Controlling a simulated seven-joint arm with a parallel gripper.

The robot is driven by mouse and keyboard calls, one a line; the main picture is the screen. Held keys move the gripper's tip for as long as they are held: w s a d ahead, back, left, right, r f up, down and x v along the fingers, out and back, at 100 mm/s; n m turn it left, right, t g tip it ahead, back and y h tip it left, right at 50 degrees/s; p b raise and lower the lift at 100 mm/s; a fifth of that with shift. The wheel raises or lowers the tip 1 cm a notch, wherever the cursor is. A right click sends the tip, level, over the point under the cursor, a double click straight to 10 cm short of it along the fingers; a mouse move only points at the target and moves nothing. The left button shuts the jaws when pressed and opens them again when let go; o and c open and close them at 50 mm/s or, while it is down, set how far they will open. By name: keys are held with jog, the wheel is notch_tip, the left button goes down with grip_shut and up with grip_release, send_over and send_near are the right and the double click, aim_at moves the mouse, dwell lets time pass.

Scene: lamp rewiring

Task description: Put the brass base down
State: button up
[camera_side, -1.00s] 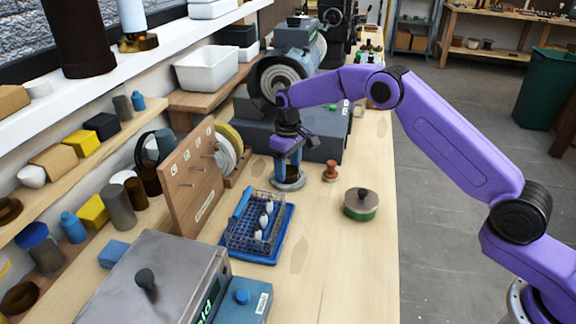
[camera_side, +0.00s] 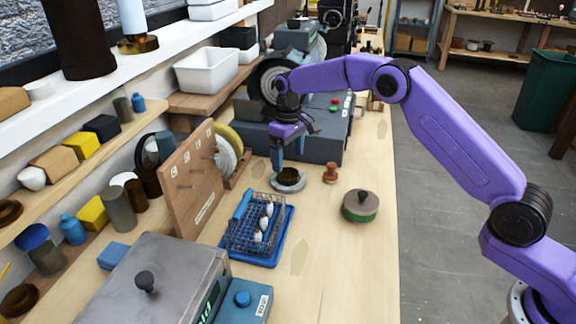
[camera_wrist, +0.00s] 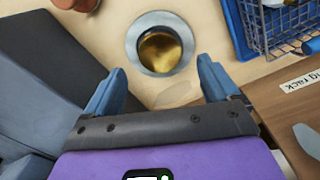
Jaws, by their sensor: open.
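The brass base (camera_wrist: 160,50) sits inside a round grey ring-shaped holder (camera_wrist: 134,40) on the bench, its golden hollow showing in the wrist view. In the side view the base (camera_side: 288,177) looks dark, upright in the grey holder (camera_side: 288,186). My gripper (camera_wrist: 160,78) is open and empty, with its two blue fingers spread apart. In the wrist view the base lies just beyond the fingertips, not between them. In the side view my gripper (camera_side: 288,152) is just behind and above the base.
A blue tray (camera_side: 284,246) with a wire basket (camera_side: 245,236) stands in front of the holder. A wooden peg rack (camera_side: 190,185) is to the left. A reddish-brown stamp-like piece (camera_side: 330,172) and a green-rimmed round piece (camera_side: 361,206) are to the right. A grey machine stands behind.

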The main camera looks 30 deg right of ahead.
aim_at(288, 174)
notch_tip(288, 174, up, 8)
jog(key=shift+f, duration=0.2)
jog(key=s+a+r+n, duration=0.2)
jog(key=s+r, duration=0.1)
jog(key=s, duration=0.9)
jog(key=s+a+r+n, duration=0.1)
jog(key=s+r+n, duration=0.1)
jog(key=s, duration=0.9)
jog(key=s+d+f+n, duration=0.2)
jog(key=s+d, duration=0.4)
jog(key=s, duration=0.6)
jog(key=s+d+f+n, duration=0.2)
jog(key=s+d, duration=0.4)
jog(key=s, duration=0.6)
jog(key=shift+d, duration=0.15)
